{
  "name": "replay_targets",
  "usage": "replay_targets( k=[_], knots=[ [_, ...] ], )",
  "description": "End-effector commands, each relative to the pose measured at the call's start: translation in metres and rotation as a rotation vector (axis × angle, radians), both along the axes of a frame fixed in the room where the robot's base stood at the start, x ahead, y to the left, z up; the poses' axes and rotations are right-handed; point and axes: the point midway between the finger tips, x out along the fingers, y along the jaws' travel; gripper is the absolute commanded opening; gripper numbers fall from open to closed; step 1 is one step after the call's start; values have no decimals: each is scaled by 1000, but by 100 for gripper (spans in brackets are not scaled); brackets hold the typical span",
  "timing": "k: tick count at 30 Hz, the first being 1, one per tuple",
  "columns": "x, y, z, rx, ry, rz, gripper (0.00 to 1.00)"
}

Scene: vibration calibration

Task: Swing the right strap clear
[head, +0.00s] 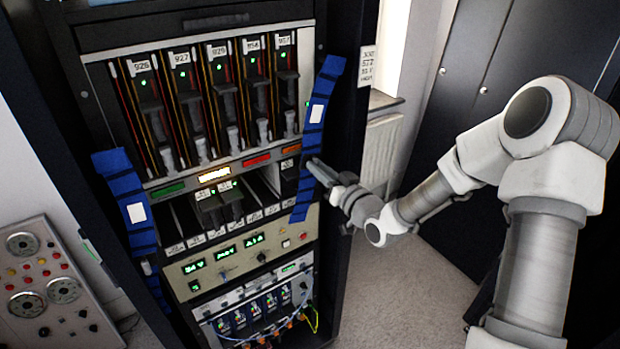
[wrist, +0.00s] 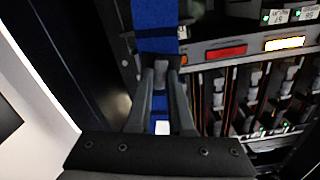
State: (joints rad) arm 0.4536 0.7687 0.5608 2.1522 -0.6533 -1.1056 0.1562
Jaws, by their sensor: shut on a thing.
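The right strap (head: 318,108) is a blue band with dark cross stripes and a white label. In the head view it runs slanting down the right side of the rack front, its top end leaning right. My gripper (head: 314,168) reaches it from the right at its lower half. In the wrist view the blue strap (wrist: 156,14) passes between my two fingers, and my gripper (wrist: 161,70) is shut on it at a small grey piece. The left strap (head: 138,212), also blue with a white label, hangs along the rack's left edge.
The rack (head: 195,42) holds numbered upright modules, lit panels and a lower control unit (head: 240,255). A grey gauge panel (head: 55,285) stands at the lower left. Dark cabinets (head: 530,45) stand behind my arm. Carpeted floor (head: 385,300) is clear right of the rack.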

Motion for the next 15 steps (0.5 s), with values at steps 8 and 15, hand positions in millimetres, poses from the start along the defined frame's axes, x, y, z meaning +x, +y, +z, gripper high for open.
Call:
replay_targets(
  k=[8, 15],
  knots=[
    [23, -34, -11, -142, -101, -3, 0],
    [32, -48, -9, -205, -142, -2, 0]
  ],
)
